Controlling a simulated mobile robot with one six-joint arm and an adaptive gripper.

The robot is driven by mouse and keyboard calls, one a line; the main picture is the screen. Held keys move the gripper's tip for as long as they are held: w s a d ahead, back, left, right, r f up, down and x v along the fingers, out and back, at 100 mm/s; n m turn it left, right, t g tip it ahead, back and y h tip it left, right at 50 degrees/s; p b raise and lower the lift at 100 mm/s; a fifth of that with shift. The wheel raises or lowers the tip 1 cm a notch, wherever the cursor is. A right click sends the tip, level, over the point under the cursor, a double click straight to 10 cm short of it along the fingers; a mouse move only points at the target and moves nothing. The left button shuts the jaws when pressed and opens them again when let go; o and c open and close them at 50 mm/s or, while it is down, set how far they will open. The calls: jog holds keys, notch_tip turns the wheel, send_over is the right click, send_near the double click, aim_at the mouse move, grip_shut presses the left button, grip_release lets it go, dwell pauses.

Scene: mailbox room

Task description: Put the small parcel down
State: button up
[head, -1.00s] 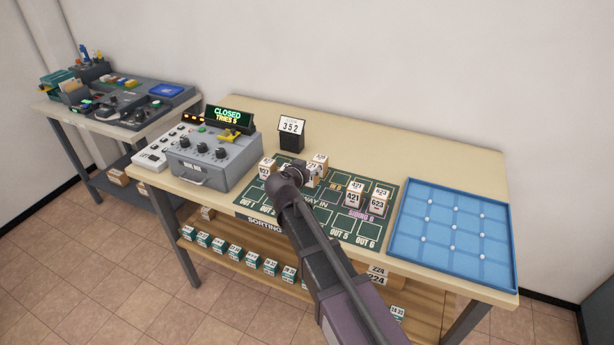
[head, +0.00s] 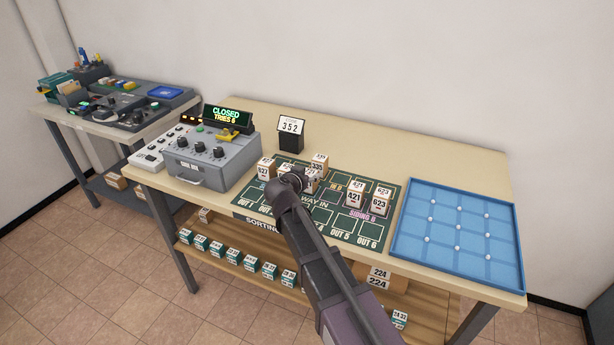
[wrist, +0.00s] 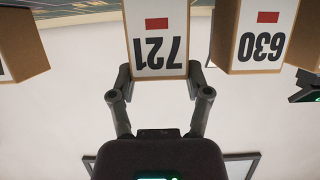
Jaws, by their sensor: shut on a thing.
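My gripper (head: 298,181) is over the dark green sorting mat (head: 346,228), among the small parcels. In the wrist view my gripper (wrist: 160,76) is shut on a small parcel (wrist: 160,38) with a white label, a red mark and a number that looks like 721. The held parcel (head: 312,184) is partly hidden by my gripper in the head view. I cannot tell whether its underside touches the mat. Another parcel (wrist: 262,38), marked what looks like 630, is close beside it in the wrist view.
A parcel (head: 265,170) stands left of my gripper, and another (head: 319,163) behind it. Parcels 421 (head: 356,196) and 623 (head: 380,201) stand to the right. A grey console (head: 205,158) is at the left, a blue tray (head: 408,250) at the right. A 352 sign (head: 291,130) stands behind.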

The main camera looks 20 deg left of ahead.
jog(key=shift+f, duration=0.15)
jog(key=o, duration=1.2)
jog(key=shift+r, duration=0.25)
jog(key=p+v, duration=0.4)
jog(key=v, duration=0.8)
jog(key=shift+p, duration=0.3)
